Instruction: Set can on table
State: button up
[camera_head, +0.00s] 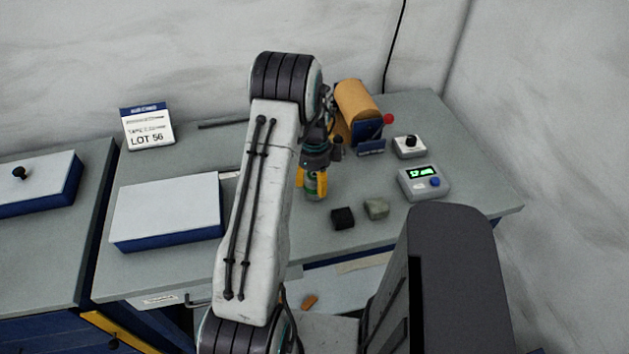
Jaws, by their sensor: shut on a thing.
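My gripper (314,182) hangs over the right half of the grey table (285,245), with its yellow fingers pointing down. It is shut on a small green can (312,189), which shows between the fingers. Whether the can's base touches the tabletop cannot be told from this view. My arm hides the table to the left of the can.
A black block (343,218) and a grey-green block (376,208) lie right of the can. Behind are a copper-coloured roll (356,102), a knob box (409,146) and a digital meter (424,183). A white-topped box (168,208) and a LOT 56 sign (147,128) stand left.

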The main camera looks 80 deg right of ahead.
jog(key=shift+f, duration=0.25)
jog(key=shift+f, duration=0.2)
jog(key=o, duration=1.2)
jog(key=shift+r, duration=0.2)
